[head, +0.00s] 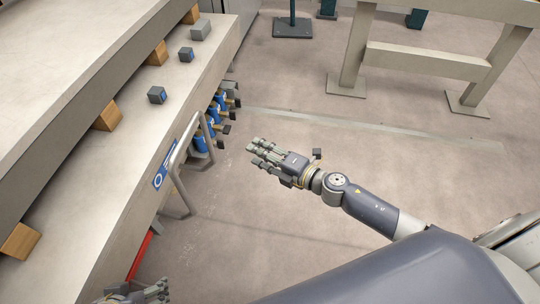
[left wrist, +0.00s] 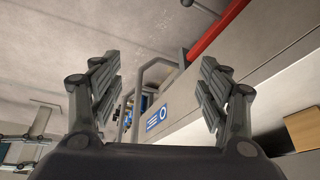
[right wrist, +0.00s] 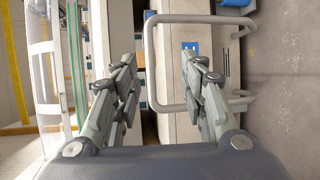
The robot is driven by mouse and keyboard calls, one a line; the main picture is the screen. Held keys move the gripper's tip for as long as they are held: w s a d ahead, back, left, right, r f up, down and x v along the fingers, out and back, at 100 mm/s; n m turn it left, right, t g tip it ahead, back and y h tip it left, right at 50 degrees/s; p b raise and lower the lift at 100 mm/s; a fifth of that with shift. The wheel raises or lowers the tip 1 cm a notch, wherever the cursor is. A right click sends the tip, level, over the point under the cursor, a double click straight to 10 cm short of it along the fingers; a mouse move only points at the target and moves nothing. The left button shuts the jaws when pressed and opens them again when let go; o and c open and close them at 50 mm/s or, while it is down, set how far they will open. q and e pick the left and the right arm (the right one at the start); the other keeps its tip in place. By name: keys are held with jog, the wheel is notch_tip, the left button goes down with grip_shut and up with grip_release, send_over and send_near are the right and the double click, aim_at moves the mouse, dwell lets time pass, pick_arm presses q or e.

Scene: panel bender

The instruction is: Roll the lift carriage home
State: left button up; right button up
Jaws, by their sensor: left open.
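The lift carriage appears to be the long beige body (head: 150,190) at the left of the head view, carrying a blue label (head: 163,170) and a grey tube handle (head: 180,158) at its side. The handle also shows between my fingers in the left wrist view (left wrist: 143,78) and in the right wrist view (right wrist: 151,50). My left gripper (head: 145,293) is open, at the bottom edge of the head view, partly cut off, beside the body. My right gripper (head: 258,152) is open and empty, right of the handle and apart from it.
Wooden blocks (head: 107,117) and small grey cubes (head: 157,95) sit along the beige ledge. Blue valve-like parts (head: 213,117) stick out beyond the handle. A red bar (head: 138,255) runs low on the side. A beige frame (head: 425,62) stands at back right. The middle floor is clear.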

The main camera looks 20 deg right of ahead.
pick_arm(q)
jog(key=shift+s+d, duration=0.15)
jog(key=shift+s, duration=0.25)
pick_arm(e)
jog(key=v, duration=0.3)
jog(key=shift+s, duration=0.15)
pick_arm(q)
jog(key=shift+s+r, duration=0.1)
pick_arm(e)
jog(key=shift+a, duration=0.1)
